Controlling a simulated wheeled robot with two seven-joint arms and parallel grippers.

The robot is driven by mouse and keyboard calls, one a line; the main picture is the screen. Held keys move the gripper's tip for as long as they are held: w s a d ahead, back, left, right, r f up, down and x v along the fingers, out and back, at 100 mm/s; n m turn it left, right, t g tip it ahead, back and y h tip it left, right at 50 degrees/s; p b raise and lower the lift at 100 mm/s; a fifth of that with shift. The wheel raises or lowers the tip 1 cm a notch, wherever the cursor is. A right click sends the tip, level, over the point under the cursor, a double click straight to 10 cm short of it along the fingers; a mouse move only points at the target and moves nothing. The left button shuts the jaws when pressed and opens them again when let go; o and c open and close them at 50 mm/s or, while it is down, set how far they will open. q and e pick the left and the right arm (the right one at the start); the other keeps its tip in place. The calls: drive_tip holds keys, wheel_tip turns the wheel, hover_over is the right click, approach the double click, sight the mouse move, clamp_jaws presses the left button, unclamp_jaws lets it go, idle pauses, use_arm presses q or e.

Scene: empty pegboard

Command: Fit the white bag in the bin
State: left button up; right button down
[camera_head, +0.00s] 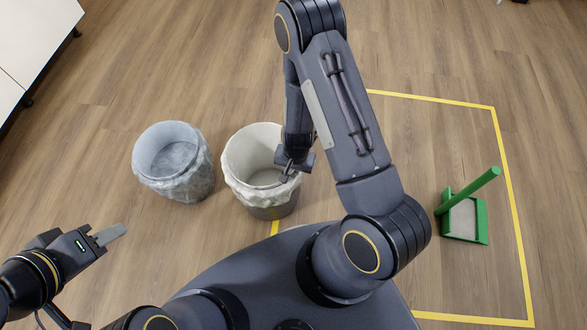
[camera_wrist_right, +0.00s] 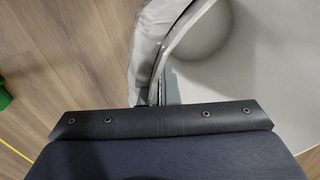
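The white bag (camera_head: 237,160) lines the bin (camera_head: 272,211) at the middle of the head view, with its edge folded over the rim and hanging outside. The dark lower wall of the bin shows below it. My right gripper (camera_head: 289,171) reaches down to the right side of the rim. In the right wrist view the fingers (camera_wrist_right: 163,92) are close together on the bag's edge, and the bag (camera_wrist_right: 150,45) runs up from them along the rim. My left gripper (camera_head: 110,235) is empty, away from the bins at the left; its finger gap is not clear.
A second bin with a grey-blue bag (camera_head: 176,178) stands to the left, a small gap apart. A green dustpan (camera_head: 466,220) lies at the right inside a yellow floor outline (camera_head: 507,180). A white cabinet (camera_head: 30,40) is at top left. The wooden floor between is clear.

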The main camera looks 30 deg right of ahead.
drive_tip(key=shift+f+b, duration=0.35)
drive_tip(key=shift+f, duration=0.15)
drive_tip(key=c, duration=2.1)
unclamp_jaws()
drive_tip(key=shift+c, duration=0.2)
drive_tip(key=o, duration=0.5)
drive_tip(key=shift+o, duration=0.2)
wheel_tip(320, 180, up, 7)
drive_tip(key=p, duration=0.3)
drive_tip(key=shift+d+f, duration=0.1)
drive_tip(key=shift+s+r, duration=0.1)
drive_tip(key=shift+r, duration=0.4)
